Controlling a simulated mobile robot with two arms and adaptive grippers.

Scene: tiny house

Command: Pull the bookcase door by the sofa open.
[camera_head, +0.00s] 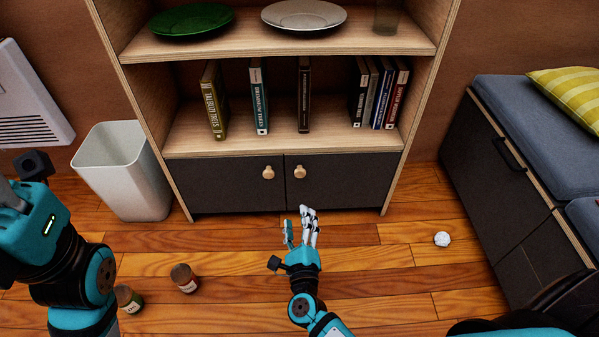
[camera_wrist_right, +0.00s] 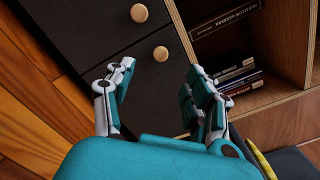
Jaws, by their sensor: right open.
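The bookcase (camera_head: 430,90) has two dark lower doors, both shut. The right door (camera_head: 345,180), on the sofa side, has a round wooden knob (camera_head: 299,171); the left door (camera_head: 225,187) has a matching knob (camera_head: 268,172). The sofa (camera_head: 490,130) is at the right. My right gripper (camera_head: 298,222) is open and empty, in front of the doors and apart from the knobs. In the right wrist view, the right door's knob (camera_wrist_right: 160,54) shows beyond the open fingers (camera_wrist_right: 160,85). My left gripper (camera_head: 14,197) is cut off at the left edge.
A white bin (camera_head: 120,175) stands left of the bookcase. Two jars (camera_head: 184,278) (camera_head: 129,299) are on the floor at lower left, and a crumpled white ball (camera_head: 442,239) lies by the sofa. The wooden floor directly before the doors is otherwise clear.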

